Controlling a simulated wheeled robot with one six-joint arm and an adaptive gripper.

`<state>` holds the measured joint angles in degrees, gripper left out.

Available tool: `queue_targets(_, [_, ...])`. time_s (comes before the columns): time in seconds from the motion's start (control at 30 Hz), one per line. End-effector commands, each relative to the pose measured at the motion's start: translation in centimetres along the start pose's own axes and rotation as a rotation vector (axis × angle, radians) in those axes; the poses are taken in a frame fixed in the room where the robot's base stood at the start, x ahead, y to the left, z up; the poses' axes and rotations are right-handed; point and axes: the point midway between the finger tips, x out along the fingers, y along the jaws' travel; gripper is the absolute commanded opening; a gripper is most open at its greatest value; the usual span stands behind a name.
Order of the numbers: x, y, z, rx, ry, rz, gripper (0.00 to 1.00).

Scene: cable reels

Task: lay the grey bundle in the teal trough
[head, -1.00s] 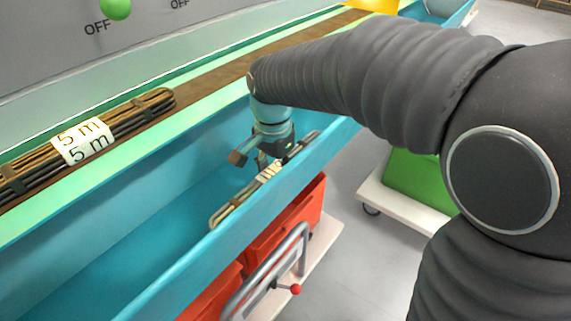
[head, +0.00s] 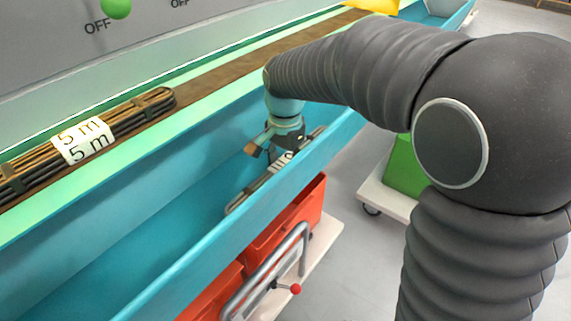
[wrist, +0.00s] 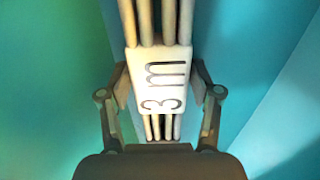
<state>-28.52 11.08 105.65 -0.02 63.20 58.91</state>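The grey bundle (head: 243,199) is a long, pale looped coil with a white "3 m" label, which shows large in the wrist view (wrist: 160,82). The teal trough (head: 170,225) runs diagonally across the head view. The bundle lies lengthwise inside the trough's outline, close to its near wall, which hides part of its lower edge. I cannot tell whether it touches the trough floor.
A dark brown bundle labelled "5 m" (head: 115,125) lies on the brown strip (head: 215,80) behind the trough. Red bins (head: 275,235) with a grey handle stand below the near wall. A green box (head: 405,165) on a white trolley is at right. The trough's left stretch is empty.

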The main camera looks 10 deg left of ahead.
Motion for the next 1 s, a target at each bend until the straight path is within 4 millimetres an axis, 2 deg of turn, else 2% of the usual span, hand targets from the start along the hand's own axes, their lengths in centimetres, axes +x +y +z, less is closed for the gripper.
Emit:
queue_targets(0.3, [-0.1, 0.0, 0.0, 0.0, 0.0, 0.0, 0.81])
queue_targets(0.43, [-0.7, 0.0, 0.0, 0.0, 0.001, -0.001, 0.81])
queue_targets(0.8, [-6.2, -0.1, 0.0, 0.0, 0.002, -0.003, 0.81])
queue_targets(1.0, [-7.7, 0.0, 0.0, 0.0, 0.0, -0.001, 0.81])
